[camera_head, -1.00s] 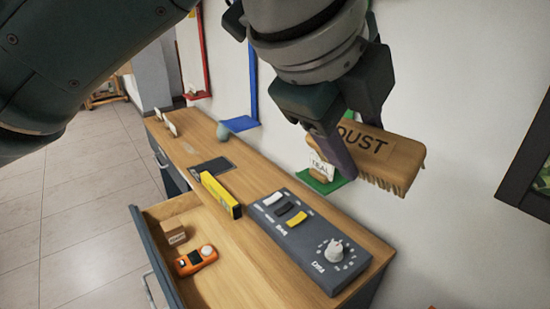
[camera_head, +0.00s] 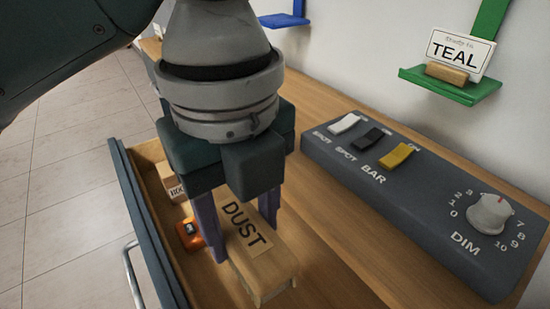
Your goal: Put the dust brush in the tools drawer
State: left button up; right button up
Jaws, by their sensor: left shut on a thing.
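The dust brush (camera_head: 262,262) is a wooden block with a "DUST" label on its top. My left gripper (camera_head: 238,225) is shut on it, with one finger on each side. The brush is over the open drawer (camera_head: 150,225), near its right side. The brush's underside is hidden, so I cannot tell whether it touches the drawer floor. My right gripper is not in view.
Inside the drawer are an orange device (camera_head: 189,234) and a small labelled wooden block (camera_head: 172,183), both left of the brush. A grey control panel (camera_head: 420,185) with switches and a dial sits on the desk top. A green shelf (camera_head: 450,88) holds a TEAL card.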

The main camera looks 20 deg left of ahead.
pick_arm(q)
notch_tip(320, 180, down, 16)
jog(key=b, duration=0.5)
jog(key=shift+s+f, duration=0.1)
jog(key=shift+s, duration=0.05)
jog(key=shift+f+b, duration=1)
jog(key=shift+f, duration=1)
jog(key=shift+f, duration=0.15)
jog(key=o, duration=1.3)
